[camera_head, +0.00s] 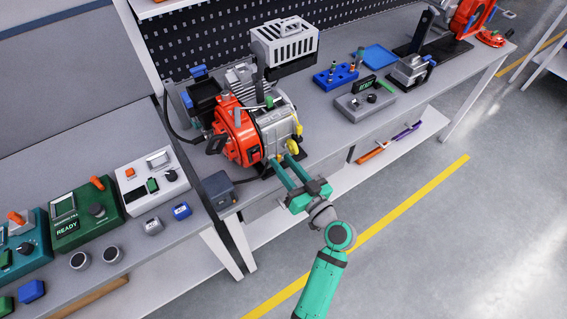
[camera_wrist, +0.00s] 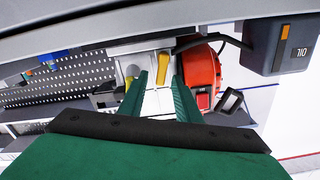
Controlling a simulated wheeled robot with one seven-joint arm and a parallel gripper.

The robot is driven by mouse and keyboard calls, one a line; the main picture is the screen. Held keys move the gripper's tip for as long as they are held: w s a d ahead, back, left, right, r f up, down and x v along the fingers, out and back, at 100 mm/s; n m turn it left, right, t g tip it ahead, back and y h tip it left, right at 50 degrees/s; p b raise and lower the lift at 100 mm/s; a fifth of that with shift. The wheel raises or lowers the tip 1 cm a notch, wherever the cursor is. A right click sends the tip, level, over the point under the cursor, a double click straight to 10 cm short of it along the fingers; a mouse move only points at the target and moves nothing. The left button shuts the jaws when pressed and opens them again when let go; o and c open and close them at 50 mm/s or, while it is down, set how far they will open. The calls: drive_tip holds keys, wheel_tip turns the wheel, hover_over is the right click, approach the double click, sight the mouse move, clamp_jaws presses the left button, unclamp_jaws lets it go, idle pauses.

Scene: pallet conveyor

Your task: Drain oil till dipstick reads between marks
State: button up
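The engine (camera_head: 240,130) stands on the bench, with a red housing and a grey block. A yellow round part (camera_head: 292,147) sits low on its front, with another yellow piece above it. A green-tipped stick (camera_head: 269,102) rises from its top; I cannot tell whether it is the dipstick, and no marks are readable. My gripper (camera_head: 283,161) is open at the engine's lower front. In the wrist view, a yellow part (camera_wrist: 162,68) shows between the parted fingers (camera_wrist: 162,85), and I cannot tell whether either touches it. A dark box with upside-down OIL lettering (camera_wrist: 285,47) is at the right.
The dark box (camera_head: 218,190) stands left of the engine on the bench edge. A grey device with a green display (camera_head: 365,102), a blue holder (camera_head: 336,76) and a white vented box (camera_head: 285,42) stand nearby. The floor (camera_head: 450,220) in front is clear.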

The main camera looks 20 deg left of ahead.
drive_tip(key=shift+a, duration=0.25)
drive_tip(key=shift+w, duration=0.1)
drive_tip(key=shift+d, duration=0.1)
drive_tip(key=shift+c, duration=1.4)
clamp_jaws()
